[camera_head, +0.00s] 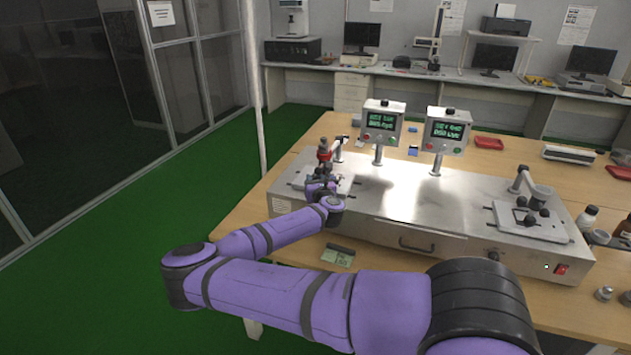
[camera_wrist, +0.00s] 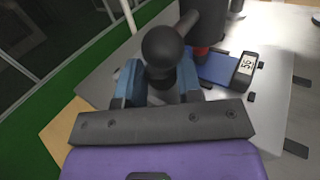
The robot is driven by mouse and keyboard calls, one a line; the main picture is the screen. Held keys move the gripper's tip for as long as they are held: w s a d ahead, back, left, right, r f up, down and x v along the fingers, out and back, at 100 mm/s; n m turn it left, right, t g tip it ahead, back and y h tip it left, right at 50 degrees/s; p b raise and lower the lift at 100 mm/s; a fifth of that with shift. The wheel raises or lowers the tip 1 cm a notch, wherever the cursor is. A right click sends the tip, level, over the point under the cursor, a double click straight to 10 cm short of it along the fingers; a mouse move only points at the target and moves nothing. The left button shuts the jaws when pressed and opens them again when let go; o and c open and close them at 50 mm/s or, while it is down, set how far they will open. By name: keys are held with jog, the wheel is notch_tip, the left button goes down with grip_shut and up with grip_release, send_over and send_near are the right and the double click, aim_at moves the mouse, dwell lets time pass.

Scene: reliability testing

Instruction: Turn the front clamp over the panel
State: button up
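My gripper (camera_head: 322,186) is at the left test fixture on the metal bench unit, low over its near side. In the wrist view, my gripper (camera_wrist: 158,82) has its two blue-grey fingers apart, with a black ball knob (camera_wrist: 165,46) of a clamp between or just over them. I cannot tell whether the fingers press on it. A red part (camera_head: 323,154) stands behind the gripper in the head view.
The metal bench unit (camera_head: 405,205) carries two screens on posts (camera_head: 383,122) (camera_head: 446,130). A second fixture (camera_head: 530,221) with black knobs is at right. Bottles (camera_head: 587,217) stand at the right edge. A small device (camera_head: 338,256) lies on the table in front.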

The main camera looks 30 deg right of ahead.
jog(key=shift+a+h, duration=0.1)
jog(key=shift+h, duration=0.2)
jog(key=m+g+h, duration=0.2)
jog(key=h, duration=0.1)
jog(key=m+g+h, duration=0.1)
jog(key=m+h, duration=0.1)
jog(key=shift+w+a, duration=0.2)
jog(key=shift+a, duration=0.1)
jog(key=m+g+h, duration=0.4)
jog(key=g, duration=0.1)
jog(key=shift+w+a+m+h, duration=0.2)
jog(key=shift+w+m+h, duration=0.1)
jog(key=m+g, duration=0.1)
jog(key=g, duration=0.1)
jog(key=m+g+h, duration=0.1)
jog(key=m+g, duration=0.1)
jog(key=g, duration=0.1)
jog(key=w+m+g+h, duration=0.1)
jog(key=m+g, duration=0.1)
jog(key=g, duration=0.1)
jog(key=shift+w+m+g+y, duration=0.15)
jog(key=shift+m+g, duration=0.9)
jog(key=shift+g, duration=0.55)
jog(key=shift+m+g+y, duration=0.15)
jog(key=shift+m+g, duration=0.9)
jog(key=shift+g, duration=0.85)
jog(key=o, duration=0.9)
jog(key=shift+o, duration=0.2)
